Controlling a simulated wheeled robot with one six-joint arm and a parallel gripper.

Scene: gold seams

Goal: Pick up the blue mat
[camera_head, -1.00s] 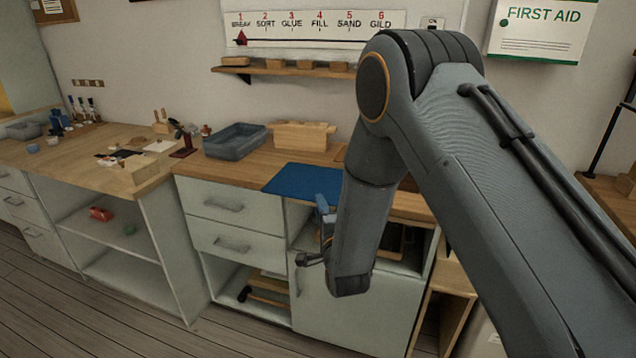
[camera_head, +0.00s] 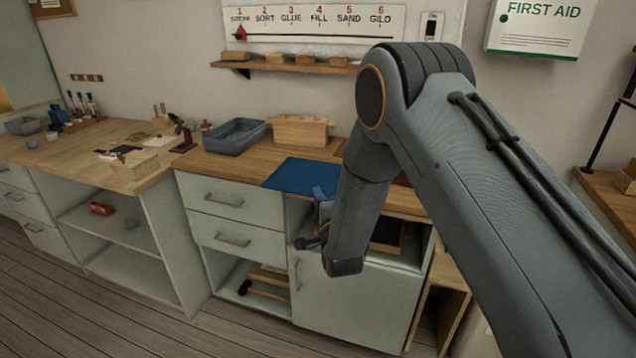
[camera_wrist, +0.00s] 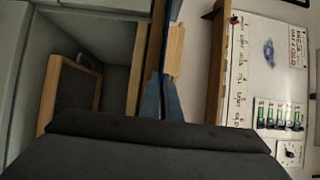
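The blue mat (camera_head: 300,176) lies flat on the wooden counter, along its front edge, in the head view. Its right part is hidden behind my arm. My gripper (camera_head: 321,194) is at the mat's front edge, partly hidden by my wrist. In the wrist view, the mat shows nearly edge-on as a thin dark blue strip (camera_wrist: 174,12), running down towards the blue-grey fingers of my gripper (camera_wrist: 161,84). The fingers are close together in line with the mat's edge. I cannot tell whether they touch it or have closed on it.
A grey bin (camera_head: 235,135) and a wooden block rack (camera_head: 301,131) stand behind the mat. Drawers (camera_head: 222,200) and an open cubby (camera_wrist: 95,60) lie below the counter. A wooden shelf (camera_head: 282,67) with blocks hangs on the wall above.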

